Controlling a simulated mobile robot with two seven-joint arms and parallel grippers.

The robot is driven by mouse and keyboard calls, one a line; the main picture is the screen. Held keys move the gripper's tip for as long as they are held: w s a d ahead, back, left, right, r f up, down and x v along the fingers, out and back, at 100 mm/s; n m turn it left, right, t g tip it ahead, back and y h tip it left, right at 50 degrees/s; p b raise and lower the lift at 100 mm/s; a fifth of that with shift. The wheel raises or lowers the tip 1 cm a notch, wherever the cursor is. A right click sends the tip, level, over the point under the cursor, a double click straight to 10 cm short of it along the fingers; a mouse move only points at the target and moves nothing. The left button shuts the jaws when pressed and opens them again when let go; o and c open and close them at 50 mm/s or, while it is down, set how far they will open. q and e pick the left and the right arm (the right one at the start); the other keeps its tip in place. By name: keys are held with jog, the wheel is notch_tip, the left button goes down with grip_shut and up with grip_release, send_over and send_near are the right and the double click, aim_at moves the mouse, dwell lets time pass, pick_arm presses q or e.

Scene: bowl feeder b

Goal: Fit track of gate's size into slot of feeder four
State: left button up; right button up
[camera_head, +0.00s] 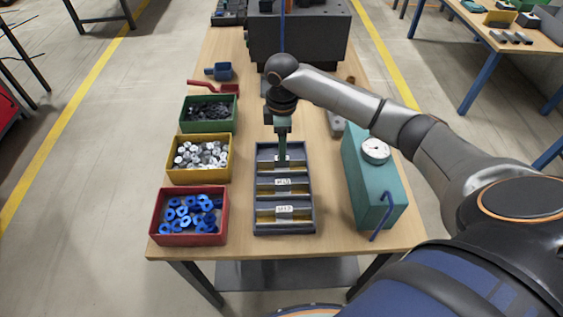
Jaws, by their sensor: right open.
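A dark grey tray (258,206) lies on the table, split into three compartments one behind another. Each has a white label; the middle label (283,182) and the near label (285,209) are too small to read surely. Brass-coloured strips (302,214) that look like tracks lie in the compartments. My right gripper (282,160) points down at the far compartment, open, with nothing seen between its fingers. Whether it touches a track there cannot be told. A dark grey machine (310,38) stands at the back; its slot and gate cannot be made out. My left gripper is out of view.
Left of the tray stand a green bin (184,118) of dark parts, a yellow bin (200,177) of silver parts and a red bin (190,240) of blue rings. A teal box (370,185) with a gauge stands to the right, below my right arm.

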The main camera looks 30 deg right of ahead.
aim_at(282, 166)
notch_tip(282, 166, down, 5)
jog(key=shift+s+a+f, duration=0.1)
jog(key=shift+f, duration=0.05)
grip_shut()
dwell(0.5)
dwell(0.4)
